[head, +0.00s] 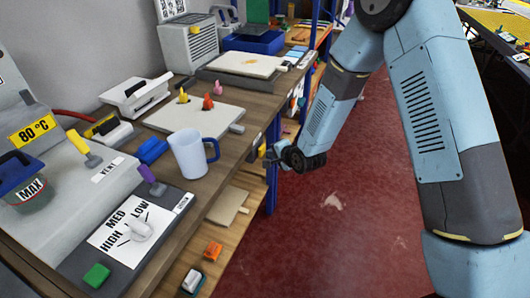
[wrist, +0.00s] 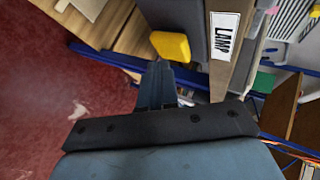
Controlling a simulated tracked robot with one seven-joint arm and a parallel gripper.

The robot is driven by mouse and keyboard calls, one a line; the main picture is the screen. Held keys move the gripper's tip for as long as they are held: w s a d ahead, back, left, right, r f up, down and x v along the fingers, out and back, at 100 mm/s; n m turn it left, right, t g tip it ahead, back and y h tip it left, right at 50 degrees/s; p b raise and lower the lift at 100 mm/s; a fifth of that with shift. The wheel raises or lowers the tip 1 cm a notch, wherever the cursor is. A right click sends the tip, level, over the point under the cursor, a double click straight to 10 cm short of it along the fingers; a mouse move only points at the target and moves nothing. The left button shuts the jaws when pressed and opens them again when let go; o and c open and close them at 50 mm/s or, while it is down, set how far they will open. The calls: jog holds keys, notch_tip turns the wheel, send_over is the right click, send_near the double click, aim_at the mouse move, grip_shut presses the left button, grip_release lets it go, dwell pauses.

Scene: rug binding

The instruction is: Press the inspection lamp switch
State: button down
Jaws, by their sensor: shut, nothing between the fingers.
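A yellow switch (wrist: 172,47) sticks out from a dark grey box beside a white LAMP label (wrist: 223,36) in the wrist view. My gripper (wrist: 157,70) is shut and empty, its fingertips just below the switch in that picture. I cannot tell whether they touch it. In the head view my gripper (head: 268,158) is at the front edge of the workbench (head: 222,172), to the right of the blue-white mug. The switch is not clearly visible there.
The mug (head: 188,152) stands near the bench edge. Behind it is a white board (head: 210,118) with small coloured pieces. A dial panel (head: 120,235) is at the near left. A blue post (head: 271,190) stands below my gripper. Red floor (head: 330,240) is open to the right.

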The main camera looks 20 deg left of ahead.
jog(key=shift+a, duration=0.55)
dwell(0.5)
jog(key=shift+d, duration=1)
jog(key=d, duration=0.6)
jog(key=shift+s, duration=0.3)
dwell(0.4)
